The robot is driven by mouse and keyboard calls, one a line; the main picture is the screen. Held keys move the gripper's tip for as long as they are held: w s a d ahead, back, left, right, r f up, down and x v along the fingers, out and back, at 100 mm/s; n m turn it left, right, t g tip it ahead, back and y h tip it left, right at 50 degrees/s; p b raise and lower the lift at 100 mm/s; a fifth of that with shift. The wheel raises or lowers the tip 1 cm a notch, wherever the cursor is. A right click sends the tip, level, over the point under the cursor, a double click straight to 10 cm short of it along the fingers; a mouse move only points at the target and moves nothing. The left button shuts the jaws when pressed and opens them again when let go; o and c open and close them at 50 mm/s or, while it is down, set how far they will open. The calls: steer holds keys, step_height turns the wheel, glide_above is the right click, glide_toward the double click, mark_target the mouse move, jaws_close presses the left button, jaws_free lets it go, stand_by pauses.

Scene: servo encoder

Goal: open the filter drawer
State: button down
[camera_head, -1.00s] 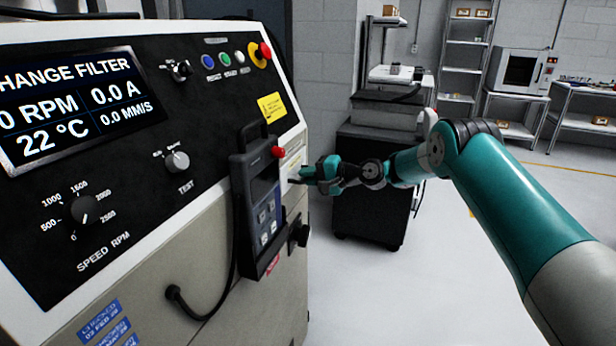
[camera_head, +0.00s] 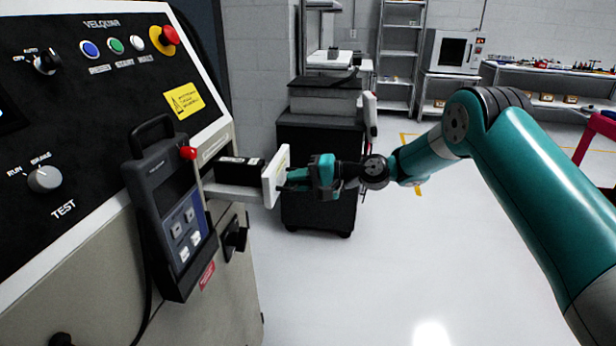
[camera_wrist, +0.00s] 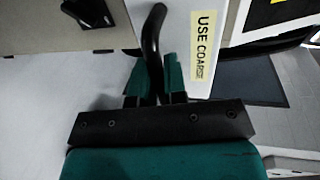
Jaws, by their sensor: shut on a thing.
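The filter drawer (camera_head: 275,176) stands pulled out from the right side of the machine, with its white front panel well clear of the cabinet. A black filter block (camera_head: 240,169) lies in the drawer tray behind the panel. My gripper (camera_head: 298,178) is at the outer face of the panel. In the wrist view, the green fingers of my gripper (camera_wrist: 158,84) are shut on the black curved drawer handle (camera_wrist: 151,40). Beside the handle, the white panel carries a yellow label (camera_wrist: 203,46) reading "USE COARSE", its end hard to read.
A handheld pendant (camera_head: 170,215) hangs on the machine panel, left of the drawer. A black knob (camera_head: 234,236) sits below the drawer. A dark cabinet (camera_head: 318,150) stands behind my gripper.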

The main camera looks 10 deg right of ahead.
steer(key=shift+d, duration=0.3)
steer(key=c, duration=1.2)
jaws_free()
steer(key=b+v, duration=0.3)
steer(key=v, duration=1.4)
steer(key=shift+s+d, duration=0.15)
steer(key=shift+s, duration=0.05)
